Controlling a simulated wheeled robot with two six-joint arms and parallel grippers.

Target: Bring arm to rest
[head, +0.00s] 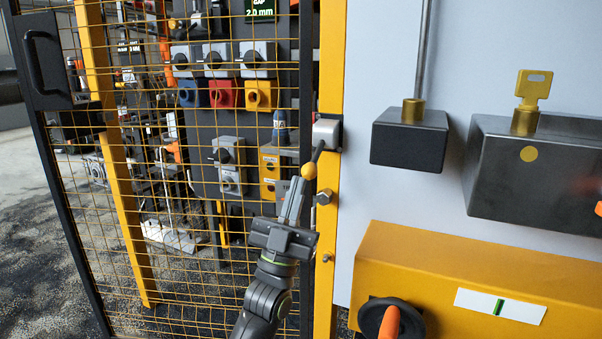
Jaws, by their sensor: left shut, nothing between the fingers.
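My left gripper (291,202) is in the lower middle of the head view, at the end of my dark grey arm, with its fingers pointing up. The fingers are together with nothing between them. The fingertips are just below and left of a small yellow ball knob (309,170) on a dark lever by the gate latch (327,133). I cannot tell whether they touch the knob. My right gripper is not in the picture.
A mesh gate (37,110) with a dark frame fills the left side, with switch boxes behind it. A yellow post (331,60) stands right of my gripper.

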